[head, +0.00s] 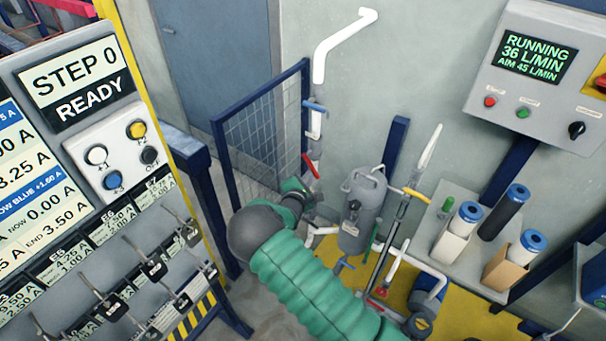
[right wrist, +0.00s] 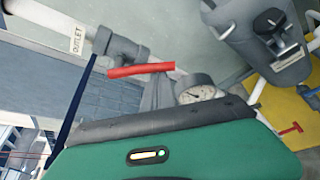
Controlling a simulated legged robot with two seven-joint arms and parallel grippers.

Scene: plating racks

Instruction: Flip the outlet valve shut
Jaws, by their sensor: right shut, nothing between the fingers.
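The outlet valve is a grey body on a white pipe with a red lever (head: 311,166). In the right wrist view the red lever (right wrist: 140,70) lies beside a pipe labelled OUTLET (right wrist: 76,38), at an angle to that pipe. My right gripper (head: 306,193) is just below the lever in the head view. In the right wrist view its grey fingers (right wrist: 158,92) are shut and empty, close to the lever's free end; I cannot tell whether they touch. My green sleeve hides the pipework below. My left gripper is not in view.
A round gauge (right wrist: 201,92) sits right beside my fingers. A grey filter housing (head: 362,210) stands to the right, with a yellow lever (head: 416,195) beyond. A blue lever (head: 314,106) is higher on the same pipe. A mesh fence (head: 255,135) stands at left.

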